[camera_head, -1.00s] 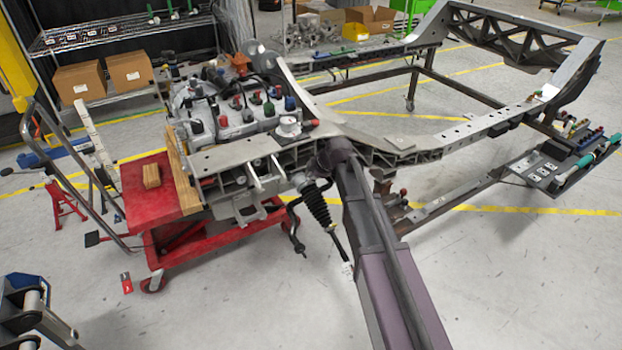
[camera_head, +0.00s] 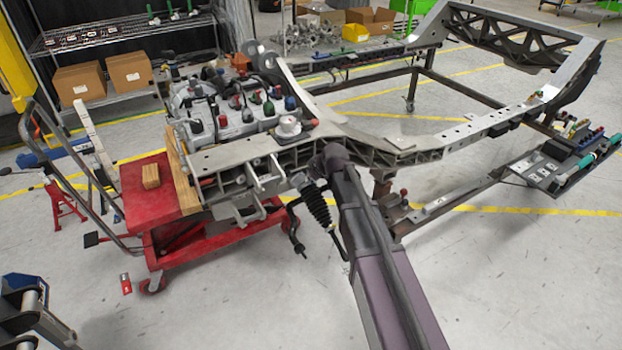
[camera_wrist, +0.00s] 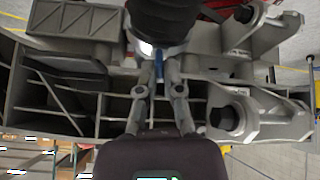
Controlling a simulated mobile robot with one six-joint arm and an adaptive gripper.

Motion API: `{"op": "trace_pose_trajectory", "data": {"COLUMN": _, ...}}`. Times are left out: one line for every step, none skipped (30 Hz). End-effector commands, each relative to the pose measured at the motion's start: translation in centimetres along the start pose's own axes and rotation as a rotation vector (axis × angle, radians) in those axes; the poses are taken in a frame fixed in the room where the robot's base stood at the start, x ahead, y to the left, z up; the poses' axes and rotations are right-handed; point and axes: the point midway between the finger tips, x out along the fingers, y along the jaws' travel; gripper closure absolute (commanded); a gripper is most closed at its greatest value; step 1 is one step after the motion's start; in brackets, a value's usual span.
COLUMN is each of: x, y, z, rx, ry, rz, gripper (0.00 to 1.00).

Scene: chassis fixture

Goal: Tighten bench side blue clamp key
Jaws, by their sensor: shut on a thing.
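The blue clamp key (camera_wrist: 159,68) shows as a narrow blue piece in the wrist view, just below a dark round part with a bright metal collar. My gripper (camera_wrist: 160,75) has its two fingers closed in on it from both sides, with the tips at the key. Most of the key is hidden by the fingers and the dark part above. In the head view my arm reaches the near side of the grey chassis frame (camera_head: 390,150), and I cannot make out the gripper or the key there.
Ribbed metal castings surround the fingers closely in the wrist view, with a bracket (camera_wrist: 245,115) close on the right. In the head view a black ribbed boot (camera_head: 318,207) hangs beside my arm. A red cart (camera_head: 160,190) stands left.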

Motion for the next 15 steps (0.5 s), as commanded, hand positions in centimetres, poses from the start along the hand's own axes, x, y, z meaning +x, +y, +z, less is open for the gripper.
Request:
{"op": "trace_pose_trajectory", "data": {"x": 0.0, "y": -0.2, "z": 0.0, "rx": 0.04, "ry": 0.0, "rz": 0.005, "gripper": 1.0}}
{"op": "trace_pose_trajectory", "data": {"x": 0.0, "y": -0.19, "z": 0.0, "rx": 0.067, "ry": 0.0, "rz": 0.011, "gripper": 1.0}}
{"op": "trace_pose_trajectory", "data": {"x": 0.0, "y": -0.18, "z": 0.0, "rx": 0.103, "ry": 0.0, "rz": 0.019, "gripper": 1.0}}
{"op": "trace_pose_trajectory", "data": {"x": 0.0, "y": -0.18, "z": 0.0, "rx": 0.13, "ry": 0.0, "rz": 0.024, "gripper": 1.0}}
{"op": "trace_pose_trajectory", "data": {"x": -0.01, "y": -0.18, "z": 0.0, "rx": 0.157, "ry": 0.0, "rz": 0.029, "gripper": 1.0}}
{"op": "trace_pose_trajectory", "data": {"x": -0.01, "y": -0.17, "z": 0.0, "rx": 0.191, "ry": 0.0, "rz": 0.036, "gripper": 1.0}}
{"op": "trace_pose_trajectory", "data": {"x": -0.01, "y": -0.16, "z": 0.01, "rx": 0.218, "ry": -0.001, "rz": 0.042, "gripper": 1.0}}
{"op": "trace_pose_trajectory", "data": {"x": -0.01, "y": -0.16, "z": 0.01, "rx": 0.244, "ry": -0.001, "rz": 0.047, "gripper": 1.0}}
{"op": "trace_pose_trajectory", "data": {"x": -0.01, "y": -0.16, "z": 0.0, "rx": 0.28, "ry": 0.0, "rz": 0.054, "gripper": 1.0}}
{"op": "trace_pose_trajectory", "data": {"x": -0.01, "y": -0.16, "z": -0.01, "rx": 0.306, "ry": 0.0, "rz": 0.06, "gripper": 1.0}}
{"op": "trace_pose_trajectory", "data": {"x": -0.01, "y": -0.15, "z": -0.01, "rx": 0.332, "ry": 0.0, "rz": 0.066, "gripper": 1.0}}
{"op": "trace_pose_trajectory", "data": {"x": -0.01, "y": -0.15, "z": -0.02, "rx": 0.368, "ry": 0.0, "rz": 0.073, "gripper": 1.0}}
{"op": "trace_pose_trajectory", "data": {"x": -0.01, "y": -0.16, "z": -0.03, "rx": 0.394, "ry": 0.0, "rz": 0.078, "gripper": 1.0}}
{"op": "trace_pose_trajectory", "data": {"x": -0.01, "y": -0.16, "z": -0.03, "rx": 0.421, "ry": 0.0, "rz": 0.083, "gripper": 1.0}}
{"op": "trace_pose_trajectory", "data": {"x": -0.01, "y": -0.16, "z": -0.03, "rx": 0.455, "ry": -0.001, "rz": 0.091, "gripper": 1.0}}
